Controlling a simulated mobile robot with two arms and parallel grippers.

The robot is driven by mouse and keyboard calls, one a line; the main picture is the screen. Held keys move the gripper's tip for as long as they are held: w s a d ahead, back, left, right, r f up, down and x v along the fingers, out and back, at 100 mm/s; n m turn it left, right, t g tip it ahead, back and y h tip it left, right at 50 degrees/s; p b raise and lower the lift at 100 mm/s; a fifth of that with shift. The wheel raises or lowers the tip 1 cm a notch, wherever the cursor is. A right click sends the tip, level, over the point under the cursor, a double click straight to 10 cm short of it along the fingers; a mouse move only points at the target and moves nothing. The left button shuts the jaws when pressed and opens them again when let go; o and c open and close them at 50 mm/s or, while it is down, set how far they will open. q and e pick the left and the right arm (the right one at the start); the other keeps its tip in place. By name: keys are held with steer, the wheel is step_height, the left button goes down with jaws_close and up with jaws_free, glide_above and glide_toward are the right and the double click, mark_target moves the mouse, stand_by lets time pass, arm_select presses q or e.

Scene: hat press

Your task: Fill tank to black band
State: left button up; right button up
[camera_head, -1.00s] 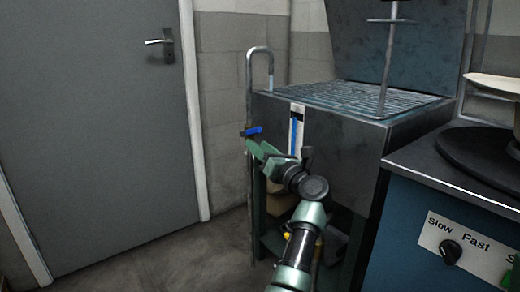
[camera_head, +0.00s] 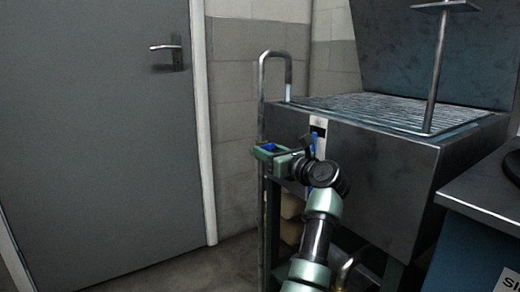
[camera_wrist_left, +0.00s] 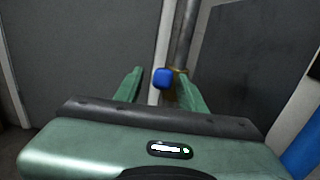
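The tank (camera_head: 385,180) is a dark metal box with a wire grille on top, right of centre in the head view. Its front-left sight gauge has a white plate (camera_head: 319,151) with a black band (camera_head: 318,131) and a blue column (camera_head: 313,144). My arm partly hides the gauge, so I cannot tell the exact level. A tap with a blue handle (camera_head: 269,147) sits on the upright pipe (camera_head: 262,105). My left gripper (camera_head: 264,152) is open around the handle. In the left wrist view the blue handle (camera_wrist_left: 162,78) shows between the spread fingertips, without clear contact. My right gripper is out of view.
A grey door (camera_head: 100,130) with a lever handle (camera_head: 165,47) is at the left. A dark-topped machine (camera_head: 490,185) stands close on the right. A plate on a rod (camera_head: 440,60) stands above the grille. The floor (camera_head: 180,270) by the door is clear.

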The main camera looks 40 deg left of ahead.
arm_select(q)
steer(key=shift+w+a, duration=0.2)
steer(key=shift+a, duration=0.2)
steer(key=shift+d, duration=0.1)
steer(key=shift+c, duration=0.3)
jaws_close()
stand_by(0.8)
